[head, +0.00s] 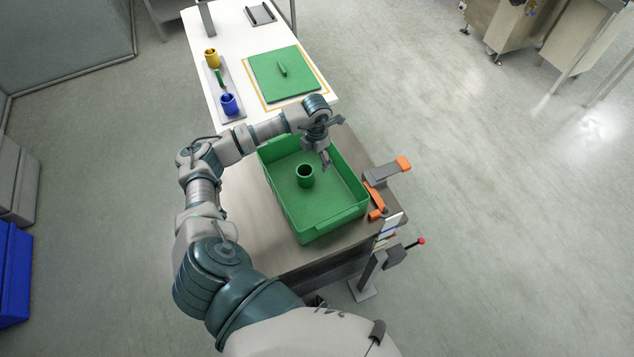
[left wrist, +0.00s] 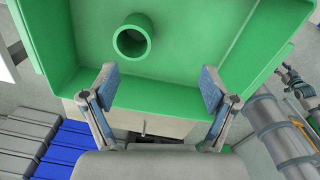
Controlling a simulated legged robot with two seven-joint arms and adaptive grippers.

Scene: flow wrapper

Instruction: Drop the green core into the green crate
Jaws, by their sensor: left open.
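The green core (head: 305,176) is a short hollow cylinder. It stands upright on the floor of the green crate (head: 327,229), near the middle. The left wrist view also shows the core (left wrist: 132,36) inside the crate (left wrist: 190,97), with its round opening facing the camera. My left gripper (head: 326,160) is above the crate, to the right of the core in the head view and apart from it. In the left wrist view the fingers of the gripper (left wrist: 158,85) are spread wide with nothing between them. My right gripper is not in view.
A white table (head: 235,48) behind the crate holds a yellow core (head: 211,57), a blue core (head: 229,103) and a green board with a handle (head: 270,85). Orange-handled tools (head: 386,172) lie right of the crate. Blue bins (head: 14,275) stand at far left.

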